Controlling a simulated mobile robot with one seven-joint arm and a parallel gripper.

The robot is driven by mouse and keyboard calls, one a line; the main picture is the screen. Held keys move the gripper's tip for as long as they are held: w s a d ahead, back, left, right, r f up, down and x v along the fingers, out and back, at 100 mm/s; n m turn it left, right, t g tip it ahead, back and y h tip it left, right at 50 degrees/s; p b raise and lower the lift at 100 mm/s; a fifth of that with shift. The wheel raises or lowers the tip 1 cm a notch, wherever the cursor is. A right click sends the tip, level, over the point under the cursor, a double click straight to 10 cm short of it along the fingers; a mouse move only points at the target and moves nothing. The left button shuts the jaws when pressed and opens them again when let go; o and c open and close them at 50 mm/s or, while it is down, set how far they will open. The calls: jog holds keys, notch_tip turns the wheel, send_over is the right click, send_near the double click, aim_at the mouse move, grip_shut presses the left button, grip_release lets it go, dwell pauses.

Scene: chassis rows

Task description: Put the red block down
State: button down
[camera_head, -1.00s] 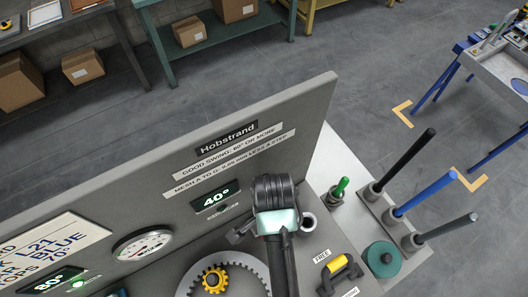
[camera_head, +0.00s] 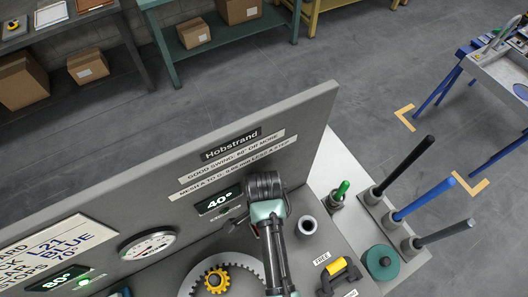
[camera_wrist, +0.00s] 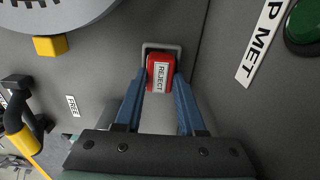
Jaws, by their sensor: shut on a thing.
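The red block (camera_wrist: 158,84) carries a white label reading REJECT. In the wrist view it sits between the blue fingertips of my gripper (camera_wrist: 161,86), which is shut on it. A grey U-shaped bracket (camera_wrist: 162,45) shows at the block's far end; I cannot tell whether the block touches it or what lies beneath. In the head view my arm stands over the grey bench by the panel. The block and fingertips are hidden there.
A toothed wheel with a yellow hub (camera_head: 217,279) lies left of my arm. A grey ring-shaped post (camera_head: 307,226), a yellow-handled part (camera_head: 338,268) and a teal disc (camera_head: 381,261) are to the right. A panel (camera_head: 300,120) reading 40° rises behind.

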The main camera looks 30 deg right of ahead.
jog(key=c, duration=0.5)
grip_release()
notch_tip(320, 180, up, 12)
jog(key=p, duration=0.1)
jog(key=shift+r, duration=0.15)
dwell(0.4)
